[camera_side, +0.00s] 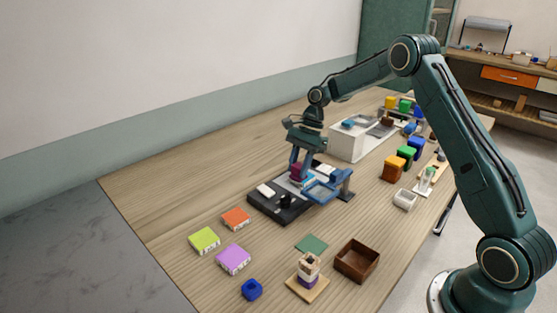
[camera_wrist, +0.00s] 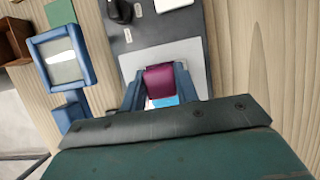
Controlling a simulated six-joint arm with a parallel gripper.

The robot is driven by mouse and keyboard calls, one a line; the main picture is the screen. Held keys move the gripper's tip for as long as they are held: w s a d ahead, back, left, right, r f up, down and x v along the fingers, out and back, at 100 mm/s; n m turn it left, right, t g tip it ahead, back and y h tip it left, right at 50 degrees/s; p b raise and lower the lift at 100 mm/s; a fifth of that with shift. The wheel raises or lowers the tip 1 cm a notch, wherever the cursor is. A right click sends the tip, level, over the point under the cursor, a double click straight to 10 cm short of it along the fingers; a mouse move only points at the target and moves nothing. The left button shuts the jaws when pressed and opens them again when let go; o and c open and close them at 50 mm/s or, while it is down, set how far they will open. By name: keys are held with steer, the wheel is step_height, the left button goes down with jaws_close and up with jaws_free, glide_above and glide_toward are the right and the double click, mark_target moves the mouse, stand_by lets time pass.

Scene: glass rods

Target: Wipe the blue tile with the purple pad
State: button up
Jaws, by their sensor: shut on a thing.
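My gripper (camera_side: 299,170) is shut on the purple pad (camera_wrist: 159,84), a magenta block between the blue fingers in the wrist view. The pad also shows in the side view (camera_side: 296,169). A light-blue patch (camera_wrist: 163,102), apparently the blue tile, shows just below the pad in the wrist view; the pad and gripper hide much of it. It lies over a pale grey plate (camera_wrist: 192,52) on a dark board (camera_side: 266,208). I cannot tell whether the pad touches the tile.
A blue frame on a stand (camera_side: 325,191) is close beside the gripper. A black knob (camera_side: 286,202) and white block (camera_side: 265,190) sit on the board. A white box (camera_side: 346,143) stands behind. Lime (camera_side: 204,240), orange (camera_side: 236,218) and lilac (camera_side: 233,259) blocks lie in front.

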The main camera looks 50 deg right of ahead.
steer(key=shift+d, duration=2.4)
steer(key=shift+d+r, duration=0.1)
steer(key=shift+d, duration=0.15)
step_height(320, 180, up, 8)
steer(key=shift+s+a+r, duration=0.1)
